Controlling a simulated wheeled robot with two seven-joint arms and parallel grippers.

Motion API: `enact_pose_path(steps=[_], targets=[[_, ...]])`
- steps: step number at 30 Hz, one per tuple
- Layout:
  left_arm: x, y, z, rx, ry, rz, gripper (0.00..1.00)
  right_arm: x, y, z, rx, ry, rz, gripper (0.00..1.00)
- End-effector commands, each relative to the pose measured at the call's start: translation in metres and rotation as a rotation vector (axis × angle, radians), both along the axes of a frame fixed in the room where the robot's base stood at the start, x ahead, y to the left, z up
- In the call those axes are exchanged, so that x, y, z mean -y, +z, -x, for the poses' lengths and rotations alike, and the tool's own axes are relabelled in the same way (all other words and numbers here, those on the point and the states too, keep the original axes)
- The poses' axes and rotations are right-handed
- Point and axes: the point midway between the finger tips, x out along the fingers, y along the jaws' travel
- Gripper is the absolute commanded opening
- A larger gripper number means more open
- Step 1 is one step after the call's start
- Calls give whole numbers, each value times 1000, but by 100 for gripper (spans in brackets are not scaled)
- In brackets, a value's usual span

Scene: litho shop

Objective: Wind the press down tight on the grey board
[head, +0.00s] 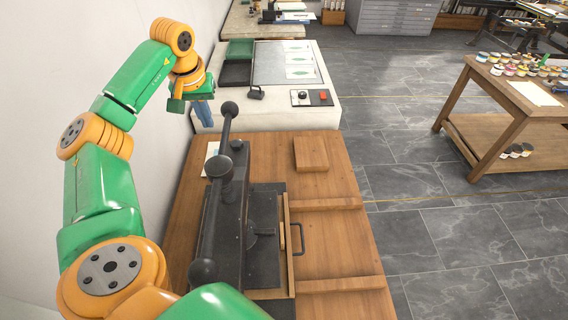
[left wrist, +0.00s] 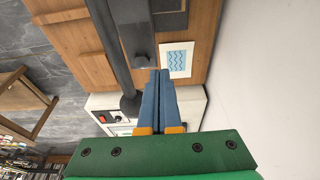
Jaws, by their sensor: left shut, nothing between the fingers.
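The black press (head: 232,215) stands on the wooden bench, with a long bar across its top. The bar has a ball at its far end (head: 228,109) and another at its near end (head: 204,271). In the left wrist view a ball (left wrist: 131,103) on the dark bar is beside my fingers. My left gripper (head: 204,115) is shut and empty, beyond the press and left of the far ball, apart from it. Its blue fingers also show in the left wrist view (left wrist: 160,78). I cannot make out the grey board; the press frame hides much of the bed. My right gripper is not in view.
The wooden bench (head: 340,245) carries a wooden block (head: 311,154) and two rails. A sheet with blue waves (left wrist: 178,60) lies near the wall. A pale counter (head: 270,117) stands beyond. A white wall (head: 60,60) is close on the left.

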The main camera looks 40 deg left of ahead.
Motion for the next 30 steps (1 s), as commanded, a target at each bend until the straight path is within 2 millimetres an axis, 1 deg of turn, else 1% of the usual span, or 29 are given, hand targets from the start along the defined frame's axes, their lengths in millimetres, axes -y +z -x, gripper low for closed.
enact_pose_path(steps=[1, 6, 12, 18, 25, 30], targets=[[0, -8, 1, -5, 0, -1, 0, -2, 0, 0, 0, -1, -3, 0], [0, -33, 2, -5, 0, 0, 0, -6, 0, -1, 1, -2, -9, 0], [21, -32, -26, 1, -3, 3, 0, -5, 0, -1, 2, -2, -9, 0], [45, -33, -45, 2, -4, 2, 0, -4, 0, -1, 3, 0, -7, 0], [75, -34, -60, 1, -6, 1, 0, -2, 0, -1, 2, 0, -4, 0], [100, -34, -65, 0, -5, 2, 0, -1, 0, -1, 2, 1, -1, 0]])
